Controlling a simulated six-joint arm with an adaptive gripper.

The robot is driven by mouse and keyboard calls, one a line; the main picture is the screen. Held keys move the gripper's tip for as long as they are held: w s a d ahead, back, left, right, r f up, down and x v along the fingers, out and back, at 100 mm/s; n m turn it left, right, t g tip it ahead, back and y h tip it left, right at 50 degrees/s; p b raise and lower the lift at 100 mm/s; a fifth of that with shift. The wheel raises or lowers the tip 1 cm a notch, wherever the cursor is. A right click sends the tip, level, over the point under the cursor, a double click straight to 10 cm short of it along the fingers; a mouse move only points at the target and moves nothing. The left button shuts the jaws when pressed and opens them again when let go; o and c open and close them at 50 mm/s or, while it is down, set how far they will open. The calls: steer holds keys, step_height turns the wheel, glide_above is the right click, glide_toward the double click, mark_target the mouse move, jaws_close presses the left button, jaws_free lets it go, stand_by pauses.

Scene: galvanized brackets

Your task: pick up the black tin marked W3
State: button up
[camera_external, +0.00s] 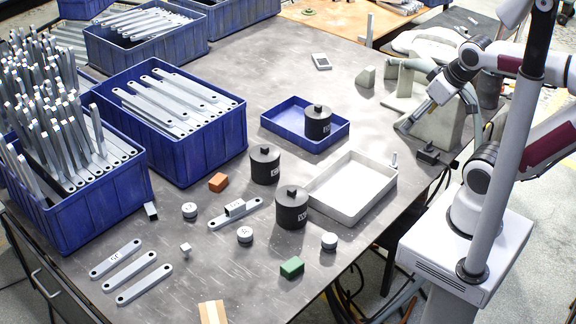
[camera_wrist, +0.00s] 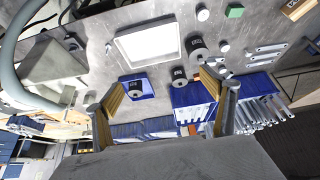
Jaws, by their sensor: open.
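Three black tins with knobbed lids and white labels are in view. One (camera_external: 317,122) stands in the small blue tray (camera_external: 343,137), one (camera_external: 265,165) on the table left of the white tray, and one (camera_external: 291,207) at the white tray's near left corner. The labels are too small to read surely, so I cannot tell which is W3. In the wrist view the same tins show in the tray (camera_wrist: 135,89), beside it (camera_wrist: 179,77) and by the white tray (camera_wrist: 195,46). My gripper (camera_external: 415,117) is open and empty, above the table's right side, apart from all tins; its fingers show in the wrist view (camera_wrist: 162,82).
A white tray (camera_external: 381,197) lies right of the tins. Blue crates of metal brackets (camera_external: 213,160) fill the left. An orange block (camera_external: 218,182), a green block (camera_external: 292,267), small round weights and loose bars lie in front. Grey fixtures (camera_external: 400,106) stand near my gripper.

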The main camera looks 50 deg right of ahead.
steer(key=shift+w, duration=0.15)
